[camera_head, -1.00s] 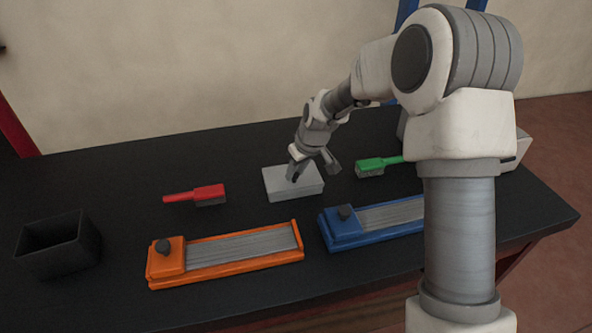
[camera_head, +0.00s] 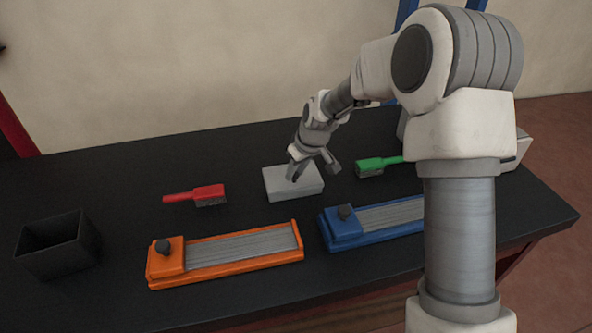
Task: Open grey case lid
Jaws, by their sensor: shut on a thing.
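The grey case (camera_head: 308,190) is a light grey box lying on the black table, with its flat lid (camera_head: 276,178) down. My gripper (camera_head: 296,176) reaches down to the top of the lid near its middle, with its fingertips at the lid. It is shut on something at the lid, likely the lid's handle. The fingers hide that spot, so the held part is not clearly seen.
A red brush (camera_head: 208,195) lies left of the case and a green brush (camera_head: 371,167) to its right. An orange sharpener-like block (camera_head: 165,262) and a blue one (camera_head: 343,232) lie in front. A black open bin (camera_head: 57,262) stands far left on the table (camera_head: 110,185).

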